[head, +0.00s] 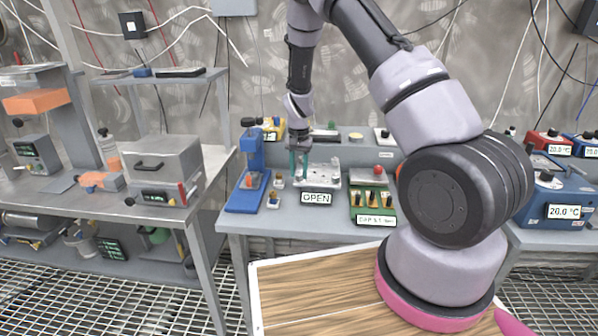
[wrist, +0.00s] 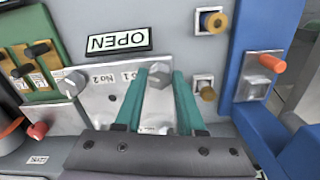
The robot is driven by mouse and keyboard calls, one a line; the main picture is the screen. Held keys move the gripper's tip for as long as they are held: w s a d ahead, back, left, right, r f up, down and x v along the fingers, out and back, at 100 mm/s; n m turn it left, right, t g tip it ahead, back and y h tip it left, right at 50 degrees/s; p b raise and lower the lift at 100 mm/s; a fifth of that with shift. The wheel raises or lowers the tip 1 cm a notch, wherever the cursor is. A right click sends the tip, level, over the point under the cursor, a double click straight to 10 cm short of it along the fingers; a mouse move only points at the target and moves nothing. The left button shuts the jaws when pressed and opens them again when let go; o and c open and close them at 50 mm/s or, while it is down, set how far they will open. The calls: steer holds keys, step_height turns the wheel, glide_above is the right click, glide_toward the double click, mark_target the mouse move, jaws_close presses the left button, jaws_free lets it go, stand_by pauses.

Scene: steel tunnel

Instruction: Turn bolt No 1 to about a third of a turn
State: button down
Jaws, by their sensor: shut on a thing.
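Bolt No 1 (wrist: 159,71) is a grey metal bolt head on a bright metal plate (wrist: 120,105). In the wrist view it sits between the tips of my gripper's two teal fingers (wrist: 159,80), which are shut on it. Its "1" label is partly covered by a finger. Bolt No 2 (wrist: 74,82) stands on the same plate, to the left and apart from the fingers. In the head view my gripper (head: 299,160) points down at the left part of the plate (head: 325,170), and bolt No 1 is too small to make out there.
An "OPEN" sign (head: 317,198) stands at the plate's front edge. A blue press-like stand (head: 245,180) is to the left, with small knobs (head: 273,200) between. A green switch box (head: 373,203) is to the right. A wooden top (head: 320,290) lies in front.

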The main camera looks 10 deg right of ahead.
mark_target(299, 174)
steer(key=shift+m, duration=0.6)
steer(key=c, duration=0.5)
jaws_free()
step_height(299, 174, up, 11)
steer(key=shift+f, duration=0.1)
